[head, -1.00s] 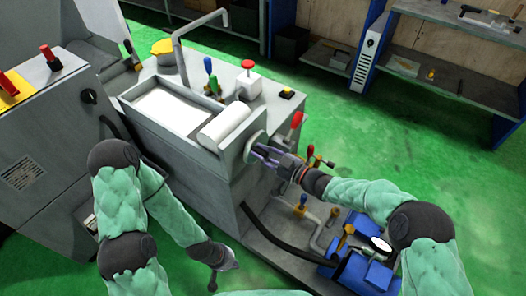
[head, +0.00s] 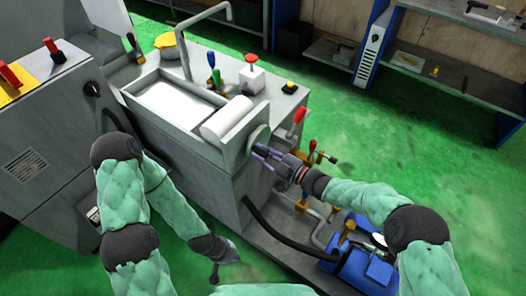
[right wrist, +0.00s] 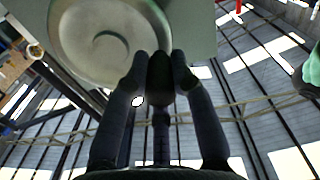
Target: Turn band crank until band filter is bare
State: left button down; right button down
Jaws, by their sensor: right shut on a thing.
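The band filter is a pale tray on the grey tank, with a flat white band (head: 172,104) lying in it. A thick pale roll (head: 227,117) lies across the tray's right end. The band crank is a round pale disc (head: 258,138) on the tank's right side, and the disc also fills the upper left of the right wrist view (right wrist: 95,45). My right gripper (head: 257,152) is at the disc's lower edge, its fingers shut on the crank's knob, which they mostly hide. My left gripper (head: 214,277) hangs low in front of the tank, apart from everything; its jaws are too small to read.
A red-handled lever (head: 298,119) and brass valves (head: 318,157) stand close to the right of the crank. A blue pump (head: 365,268) and a black hose (head: 275,232) lie below my right arm. A grey machine cabinet (head: 45,130) stands at left. Open green floor lies at right.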

jog(key=shift+s+a+f, duration=0.25)
jog(key=shift+s, duration=0.05)
jog(key=c, duration=1.1)
grip_release()
jog(key=shift+o, duration=0.2)
jog(key=shift+r, duration=0.15)
jog(key=shift+w, duration=0.1)
jog(key=shift+d, duration=0.15)
jog(key=shift+d, duration=0.25)
jog(key=v, duration=1.1)
jog(key=shift+s, duration=0.3)
jog(key=shift+d, duration=0.1)
